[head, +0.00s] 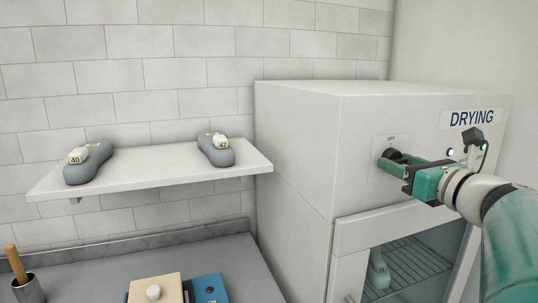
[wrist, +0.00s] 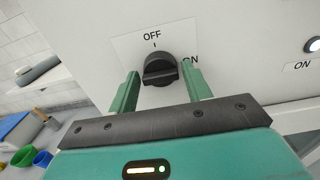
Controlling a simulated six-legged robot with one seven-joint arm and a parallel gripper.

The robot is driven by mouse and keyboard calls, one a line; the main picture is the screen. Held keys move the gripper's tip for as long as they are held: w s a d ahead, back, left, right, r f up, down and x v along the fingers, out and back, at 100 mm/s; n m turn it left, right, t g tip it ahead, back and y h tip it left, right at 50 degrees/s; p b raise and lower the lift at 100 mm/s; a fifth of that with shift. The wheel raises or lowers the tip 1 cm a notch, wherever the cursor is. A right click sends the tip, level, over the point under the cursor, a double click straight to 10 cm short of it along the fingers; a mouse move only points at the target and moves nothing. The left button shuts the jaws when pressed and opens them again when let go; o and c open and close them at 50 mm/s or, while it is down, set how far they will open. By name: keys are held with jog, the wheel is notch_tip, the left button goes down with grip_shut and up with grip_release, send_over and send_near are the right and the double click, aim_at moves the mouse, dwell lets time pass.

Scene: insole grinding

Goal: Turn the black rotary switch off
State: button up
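The black rotary switch (wrist: 160,69) is on the white front panel in the wrist view, with OFF printed above it and ON to its right. Its raised grip bar lies nearly level across the picture, turned away from the OFF tick. In the head view the switch (head: 393,155) is partly hidden by my gripper (head: 398,163). In the wrist view my gripper (wrist: 163,76) is open, with one green finger to each side of the switch. There seem to be small gaps between the fingers and the knob.
The switch is on the white drying cabinet (head: 295,145), which has a glass door (head: 415,262) below. A lit white lamp (wrist: 312,45) is right of the switch. A wall shelf (head: 150,178) holds two grey insole forms. A grey counter (head: 90,270) stands at left.

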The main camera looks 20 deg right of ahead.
jog(key=shift+w, duration=0.1)
jog(key=c, duration=0.6)
jog(key=shift+n, duration=0.3)
jog(key=n, duration=1)
jog(key=shift+n, duration=0.4)
jog(key=n, duration=0.6)
jog(key=shift+d, duration=0.15)
jog(key=shift+n, duration=0.4)
